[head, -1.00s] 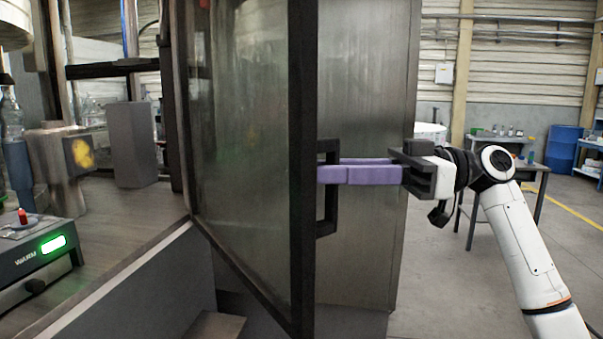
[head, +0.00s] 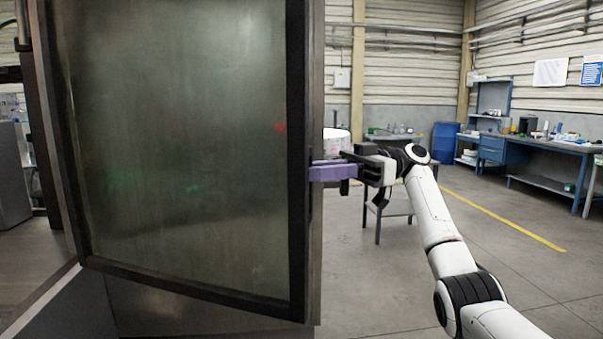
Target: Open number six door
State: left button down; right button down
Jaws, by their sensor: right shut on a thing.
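The door (head: 185,160) is a tinted glass panel in a dark frame. It stands partly open, hinged at the left, and fills the left half of the head view. No number on it can be read. My right gripper (head: 328,171) has purple fingers and is shut on the door's handle at the right edge of the frame. The handle is mostly hidden behind the door edge and the fingers; a dark bit of it may show beside them. My left gripper is not in view.
A small table (head: 385,209) stands behind my right arm. A blue barrel (head: 445,136) and a blue workbench (head: 530,150) are at the back right. The grey floor (head: 545,280) at the right is clear, with a yellow line across it.

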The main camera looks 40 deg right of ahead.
jog(key=shift+w+a, duration=0.1)
jog(key=c, duration=1.8)
grip_release()
jog(key=shift+a, duration=0.1)
jog(key=shift+o, duration=0.8)
jog(key=shift+w+a+f, duration=0.1)
jog(key=shift+w, duration=0.05)
jog(key=shift+d, duration=0.25)
jog(key=v, duration=0.7)
jog(key=shift+s+d, duration=0.2)
